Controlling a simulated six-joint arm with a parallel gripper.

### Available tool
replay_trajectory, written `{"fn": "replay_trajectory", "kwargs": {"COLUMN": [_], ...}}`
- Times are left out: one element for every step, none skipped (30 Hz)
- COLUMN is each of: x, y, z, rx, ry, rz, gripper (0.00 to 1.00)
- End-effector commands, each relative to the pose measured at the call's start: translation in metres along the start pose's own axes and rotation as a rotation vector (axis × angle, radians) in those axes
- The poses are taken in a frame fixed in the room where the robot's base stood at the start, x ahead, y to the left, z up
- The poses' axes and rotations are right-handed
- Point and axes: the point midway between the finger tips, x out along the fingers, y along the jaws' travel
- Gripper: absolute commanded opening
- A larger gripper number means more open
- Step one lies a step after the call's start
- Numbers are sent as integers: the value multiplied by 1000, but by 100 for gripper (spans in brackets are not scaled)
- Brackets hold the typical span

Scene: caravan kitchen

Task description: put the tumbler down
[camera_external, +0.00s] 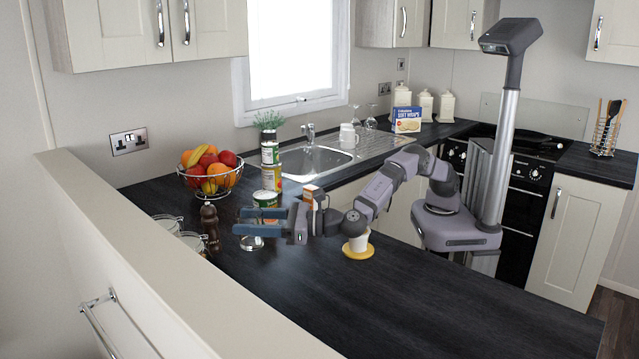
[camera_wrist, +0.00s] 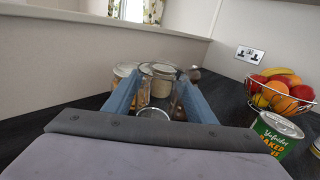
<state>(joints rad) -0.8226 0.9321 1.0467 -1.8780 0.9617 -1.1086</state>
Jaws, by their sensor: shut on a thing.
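The tumbler (camera_external: 251,243) looks like a small clear or shiny vessel under my gripper's fingers over the dark worktop (camera_external: 400,303). In the wrist view its round rim (camera_wrist: 153,113) shows between the two blue fingers. My gripper (camera_external: 262,222) is shut on the tumbler and lies nearly level, pointing left; it also shows in the wrist view (camera_wrist: 158,90). The fingers hide the tumbler's upper part in the external view. I cannot tell whether its base touches the worktop.
Glass jars (camera_external: 192,241) and a brown pepper mill (camera_external: 209,227) stand left of my gripper. A fruit bowl (camera_external: 210,178), a green can (camera_external: 265,200) and other cans stand behind. A white cup on a yellow saucer (camera_external: 358,254) is under my wrist. The front worktop is clear.

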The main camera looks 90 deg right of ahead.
Motion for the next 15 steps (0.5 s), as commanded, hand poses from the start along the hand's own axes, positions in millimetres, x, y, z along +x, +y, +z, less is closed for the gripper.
{"fn": "replay_trajectory", "kwargs": {"x": [11,15,19,18,18,16,15,14,13,12,11,10,10,9,9], "y": [-16,-24,-35,-40,-46,-53,-58,-63,-68,-72,-75,-78,-80,-81,-82], "z": [-2,-2,-2,2,9,16,18,21,23,23,23,24,24,25,25], "rx": [2,3,4,6,8,8,7,6,4,4,3,3,3,2,2], "ry": [0,0,1,2,1,3,6,6,8,10,11,11,11,11,12], "rz": [-42,-67,-104,-135,-165,-195,-215,-236,-260,-274,-286,-299,-305,-311,-316], "gripper": [21,21,21,21,21,21,21,21,21,21,21,21,21,21,21]}}
